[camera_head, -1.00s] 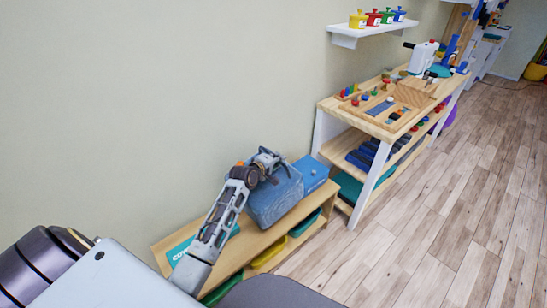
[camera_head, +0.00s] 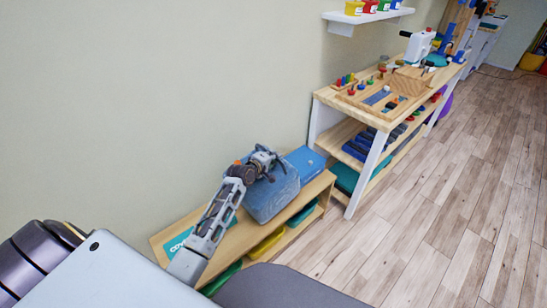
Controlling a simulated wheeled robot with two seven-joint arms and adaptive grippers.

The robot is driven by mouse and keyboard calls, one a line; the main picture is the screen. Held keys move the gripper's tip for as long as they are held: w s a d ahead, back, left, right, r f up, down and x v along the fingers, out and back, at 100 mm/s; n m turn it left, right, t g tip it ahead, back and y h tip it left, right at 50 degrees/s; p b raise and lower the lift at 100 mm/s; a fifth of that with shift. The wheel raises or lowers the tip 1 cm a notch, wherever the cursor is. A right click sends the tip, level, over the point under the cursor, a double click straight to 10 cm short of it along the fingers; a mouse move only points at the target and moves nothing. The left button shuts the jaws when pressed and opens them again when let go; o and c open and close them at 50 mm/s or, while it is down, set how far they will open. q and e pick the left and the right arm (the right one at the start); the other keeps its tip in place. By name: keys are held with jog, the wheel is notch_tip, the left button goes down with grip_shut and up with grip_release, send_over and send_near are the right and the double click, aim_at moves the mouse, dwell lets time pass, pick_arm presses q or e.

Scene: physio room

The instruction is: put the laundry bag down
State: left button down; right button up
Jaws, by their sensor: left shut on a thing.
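The laundry bag (camera_head: 273,197) is a blue, rounded bundle over the top of the low wooden bench (camera_head: 240,240) against the wall. My left gripper (camera_head: 264,163) is shut on the upper part of the bag, its arm reaching in from the lower left. The bag's underside looks close to the bench top, but I cannot tell whether it touches. My right gripper is not in view.
A blue box (camera_head: 304,163) is on the bench right behind the bag. A teal sign (camera_head: 178,242) lies at the bench's near end. Yellow (camera_head: 266,243) and green bins fill the shelf below. A wooden activity table (camera_head: 366,108) stands beyond; the floor at right is clear.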

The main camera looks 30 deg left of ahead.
aim_at(273, 167)
pick_arm(q)
jog(key=shift+f, duration=0.65)
jog(key=shift+f+b, duration=0.35)
jog(key=shift+s+d+f, duration=0.1)
jog(key=shift+d+f, duration=0.05)
jog(key=shift+f, duration=0.85)
jog(key=shift+a, duration=0.2)
jog(key=c, duration=1.7)
grip_release()
jog(key=shift+s+f, duration=0.15)
jog(key=shift+f, duration=0.1)
jog(key=shift+o, duration=1)
jog(key=shift+r, duration=0.2)
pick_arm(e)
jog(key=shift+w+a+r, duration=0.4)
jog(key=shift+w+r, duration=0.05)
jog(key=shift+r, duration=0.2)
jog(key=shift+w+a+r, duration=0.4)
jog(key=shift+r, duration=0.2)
pick_arm(q)
jog(key=shift+r, duration=0.1)
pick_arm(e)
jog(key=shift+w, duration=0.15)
